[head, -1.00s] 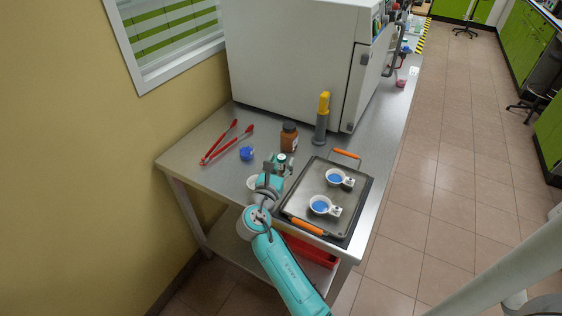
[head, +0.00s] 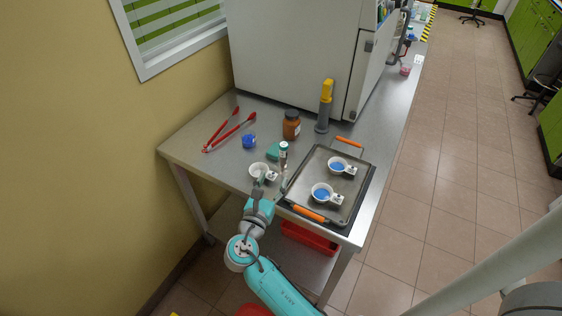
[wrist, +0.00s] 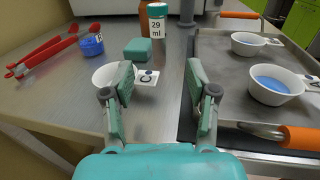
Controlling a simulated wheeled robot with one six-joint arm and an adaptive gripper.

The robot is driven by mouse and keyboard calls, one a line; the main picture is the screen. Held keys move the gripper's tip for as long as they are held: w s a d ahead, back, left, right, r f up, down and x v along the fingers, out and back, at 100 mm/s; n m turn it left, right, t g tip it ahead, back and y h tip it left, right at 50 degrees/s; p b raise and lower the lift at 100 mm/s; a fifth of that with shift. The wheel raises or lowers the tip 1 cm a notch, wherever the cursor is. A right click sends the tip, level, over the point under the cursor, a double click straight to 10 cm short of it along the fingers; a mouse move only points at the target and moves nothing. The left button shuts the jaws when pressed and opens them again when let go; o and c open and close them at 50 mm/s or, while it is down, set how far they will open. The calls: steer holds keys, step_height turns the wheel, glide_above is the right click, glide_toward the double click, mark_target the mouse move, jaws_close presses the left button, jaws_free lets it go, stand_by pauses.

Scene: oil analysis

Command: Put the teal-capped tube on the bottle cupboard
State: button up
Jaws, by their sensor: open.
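The teal-capped tube (head: 283,152) stands upright on the steel table, left of the tray. In the wrist view the tube (wrist: 157,20) is white with a "29 ml" label, beyond my fingertips and slightly left of their middle. My gripper (wrist: 159,78) is open and empty, with a teal pad on each finger. In the head view my gripper (head: 271,183) is at the table's front part, on the near side of the tube and apart from it. I cannot tell which piece of furniture is the bottle cupboard; green cupboards (head: 518,55) stand at the far right.
A tray (head: 313,168) with two cups of blue liquid lies right. A white cup (wrist: 103,75) is close by my left finger. A teal block (wrist: 138,48) stands beside the tube. A brown bottle (head: 291,126), blue item (head: 249,141), red tongs (head: 222,131) and a large cabinet (head: 290,60) stand farther back.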

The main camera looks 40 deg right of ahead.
mark_target(283, 157)
steer(key=x, duration=0.9)
steer(key=shift+w+d+r, duration=0.2)
steer(key=shift+w+d, duration=0.1)
steer(key=shift+w, duration=0.05)
jaws_close()
